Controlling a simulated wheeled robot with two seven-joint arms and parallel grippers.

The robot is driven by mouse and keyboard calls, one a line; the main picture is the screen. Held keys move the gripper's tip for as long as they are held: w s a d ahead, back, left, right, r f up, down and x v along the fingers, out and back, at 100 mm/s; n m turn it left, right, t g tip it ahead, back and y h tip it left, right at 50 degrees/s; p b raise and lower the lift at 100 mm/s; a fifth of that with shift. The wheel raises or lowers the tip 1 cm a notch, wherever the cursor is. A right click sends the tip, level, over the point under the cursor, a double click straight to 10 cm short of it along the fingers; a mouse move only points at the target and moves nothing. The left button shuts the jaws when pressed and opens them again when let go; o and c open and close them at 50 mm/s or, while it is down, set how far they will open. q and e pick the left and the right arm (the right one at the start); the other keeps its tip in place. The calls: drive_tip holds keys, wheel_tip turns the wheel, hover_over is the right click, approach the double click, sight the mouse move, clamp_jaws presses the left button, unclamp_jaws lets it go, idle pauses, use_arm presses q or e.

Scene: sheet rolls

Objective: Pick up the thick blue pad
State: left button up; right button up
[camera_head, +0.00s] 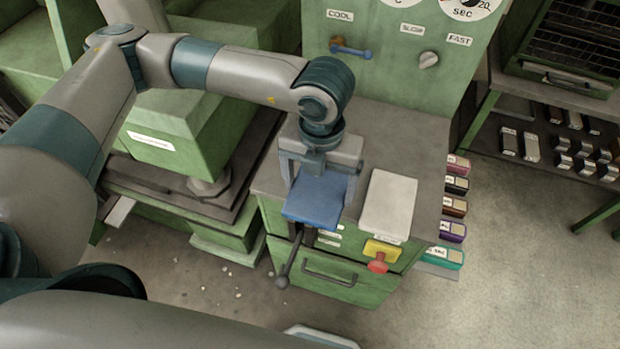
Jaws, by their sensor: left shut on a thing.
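The thick blue pad (315,198) is near the front edge of the grey worktop, in the middle of the head view. My left gripper (318,176) points down over the pad, with its fingers at the pad's two sides. It is shut on the pad. The fingertips are partly hidden, and I cannot tell whether the pad touches the worktop. My right gripper is not in view.
A pale block (389,201) lies on the worktop right of the pad. A red button on a yellow box (379,258) and a black lever (289,262) stick out at the front. A green machine (180,125) stands left.

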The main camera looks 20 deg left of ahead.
sight(325, 204)
use_arm(q)
drive_tip(key=shift+s+d+r+b, duration=0.2)
drive_tip(key=shift+s+d+r, duration=0.35)
drive_tip(key=shift+s, duration=0.15)
drive_tip(key=shift+s+d+r+b, duration=0.2)
drive_tip(key=shift+s+d+r, duration=0.3)
drive_tip(key=shift+s, duration=0.2)
